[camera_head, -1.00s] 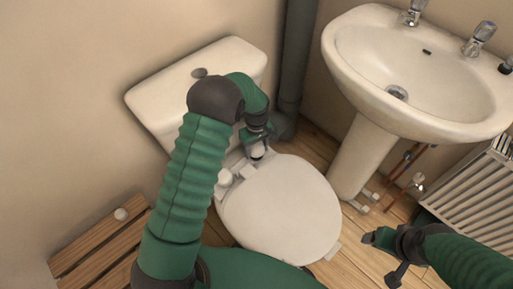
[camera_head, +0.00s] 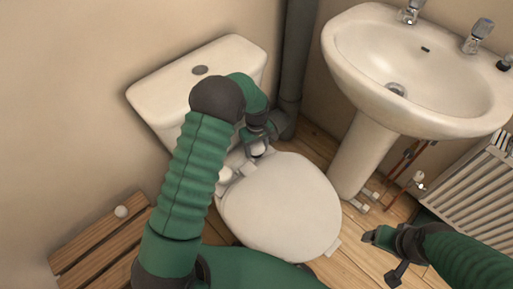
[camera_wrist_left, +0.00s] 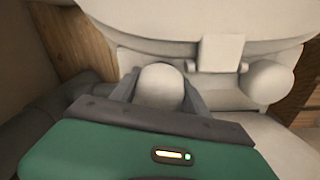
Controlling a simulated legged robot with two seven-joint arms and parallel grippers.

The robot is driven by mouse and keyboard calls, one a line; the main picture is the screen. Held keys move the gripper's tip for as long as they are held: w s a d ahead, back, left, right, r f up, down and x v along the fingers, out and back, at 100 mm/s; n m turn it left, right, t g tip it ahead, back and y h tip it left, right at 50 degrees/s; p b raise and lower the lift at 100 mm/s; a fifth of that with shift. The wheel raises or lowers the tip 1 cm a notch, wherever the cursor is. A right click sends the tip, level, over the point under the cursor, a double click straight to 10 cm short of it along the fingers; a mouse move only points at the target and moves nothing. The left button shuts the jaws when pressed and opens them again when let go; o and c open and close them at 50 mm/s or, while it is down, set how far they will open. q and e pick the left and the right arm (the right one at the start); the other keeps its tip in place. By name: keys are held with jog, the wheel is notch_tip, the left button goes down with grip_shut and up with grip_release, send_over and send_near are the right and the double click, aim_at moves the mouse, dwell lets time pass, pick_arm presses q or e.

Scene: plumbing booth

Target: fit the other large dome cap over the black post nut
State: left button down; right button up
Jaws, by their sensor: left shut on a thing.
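My left gripper (camera_head: 258,144) is shut on a white dome cap (camera_wrist_left: 160,86), above the far right hinge area of the toilet seat. The cap sits between the two fingers in the left wrist view. A black post nut is not visible; the cap and gripper cover that spot. A second large white dome cap (camera_wrist_left: 266,82) sits at the other seat hinge, beside a white hinge block (camera_wrist_left: 221,53). My right gripper (camera_head: 383,256) is open and empty, low at the right above the floor.
The closed toilet lid (camera_head: 281,207) lies in front of the hinges, with the cistern (camera_head: 190,75) behind. A dark pipe (camera_head: 293,60) stands close to the left gripper. A basin (camera_head: 420,65) stands right.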

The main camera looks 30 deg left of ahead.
pick_arm(q)
jog(key=shift+s+d+f, duration=0.1)
jog(key=shift+s+f, duration=0.05)
jog(key=shift+f, duration=0.25)
jog(key=shift+s+d+f, duration=0.1)
jog(key=shift+s+f, duration=0.05)
jog(key=shift+f, duration=0.25)
jog(key=shift+c, duration=2.4)
grip_release()
jog(key=shift+a, duration=0.2)
jog(key=r+p, duration=0.1)
jog(key=r, duration=0.2)
jog(key=r+p, duration=0.4)
jog(key=r, duration=0.1)
jog(key=shift+w+a+r, duration=0.2)
jog(key=shift+w+r, duration=0.1)
jog(key=shift+w, duration=0.1)
jog(key=r+p, duration=0.1)
jog(key=r, duration=0.2)
jog(key=r+p, duration=0.1)
jog(key=r, duration=0.2)
jog(key=r+p, duration=0.1)
jog(key=r, duration=0.2)
jog(key=shift+d+r, duration=0.35)
jog(key=shift+d, duration=0.05)
